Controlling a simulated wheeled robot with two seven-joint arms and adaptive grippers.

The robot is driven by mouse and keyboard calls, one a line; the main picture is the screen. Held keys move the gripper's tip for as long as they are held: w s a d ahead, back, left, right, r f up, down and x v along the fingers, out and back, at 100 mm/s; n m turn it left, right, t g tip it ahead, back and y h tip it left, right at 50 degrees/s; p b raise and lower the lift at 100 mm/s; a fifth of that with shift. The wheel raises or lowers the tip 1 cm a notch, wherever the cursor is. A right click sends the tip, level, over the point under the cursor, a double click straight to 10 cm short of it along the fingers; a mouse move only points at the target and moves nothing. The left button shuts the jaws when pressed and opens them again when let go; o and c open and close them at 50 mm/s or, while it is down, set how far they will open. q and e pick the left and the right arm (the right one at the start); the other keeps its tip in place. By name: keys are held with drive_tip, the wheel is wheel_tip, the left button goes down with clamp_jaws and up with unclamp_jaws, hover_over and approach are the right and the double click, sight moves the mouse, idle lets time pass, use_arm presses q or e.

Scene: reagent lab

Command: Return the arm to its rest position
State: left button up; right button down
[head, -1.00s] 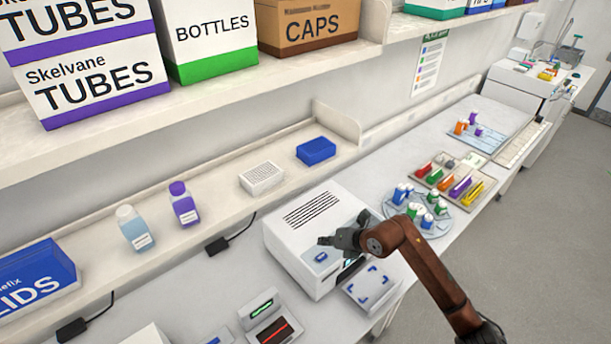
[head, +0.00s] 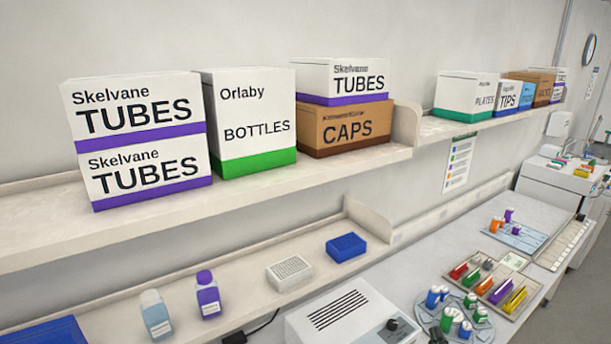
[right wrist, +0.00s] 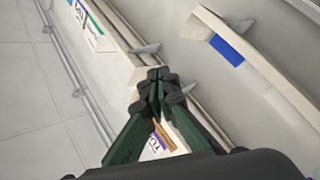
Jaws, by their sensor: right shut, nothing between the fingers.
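My right gripper (right wrist: 158,78) shows in the right wrist view with its dark fingertips together and nothing between them. The rest of my right arm is cut off below the picture. My left gripper is not in view.
The upper shelf (head: 300,170) holds boxes of tubes, bottles and caps. The lower ledge holds a purple-capped bottle (head: 207,295), a pale blue bottle (head: 157,317), a white rack (head: 289,272) and a blue box (head: 346,247). A round tube rack (head: 452,305) stands right of the instrument.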

drive_tip(key=s+d+f+m+g+h, duration=0.1)
drive_tip(key=s+d+f+m+g, duration=0.2)
drive_tip(key=f, duration=0.4)
drive_tip(key=s+d+f+m+g+h, duration=0.1)
drive_tip(key=s+d+f+g, duration=0.25)
drive_tip(key=f, duration=0.35)
drive_tip(key=s+d+f+m+g+h, duration=0.1)
drive_tip(key=s+d+f+m+g, duration=0.2)
drive_tip(key=f, duration=0.4)
drive_tip(key=s+a+f+g+y, duration=0.2)
drive_tip(key=s+a+f+g, duration=0.1)
drive_tip(key=s+f, duration=0.55)
drive_tip(key=s+a+f+g+y, duration=0.2)
drive_tip(key=s+a+f+g, duration=0.25)
drive_tip(key=s, duration=0.65)
wheel_tip(320, 180, down, 36)
drive_tip(key=b, duration=0.7)
drive_tip(key=s+f+g+b, duration=0.1)
drive_tip(key=s+f+b, duration=0.2)
drive_tip(key=s+f, duration=0.7)
drive_tip(key=s+a+f+g+y+b, duration=0.1)
drive_tip(key=s+f+b, duration=0.3)
drive_tip(key=s+f, duration=0.7)
wheel_tip(320, 180, down, 6)
drive_tip(key=shift+s+r+n, duration=0.2)
drive_tip(key=shift+n, duration=0.1)
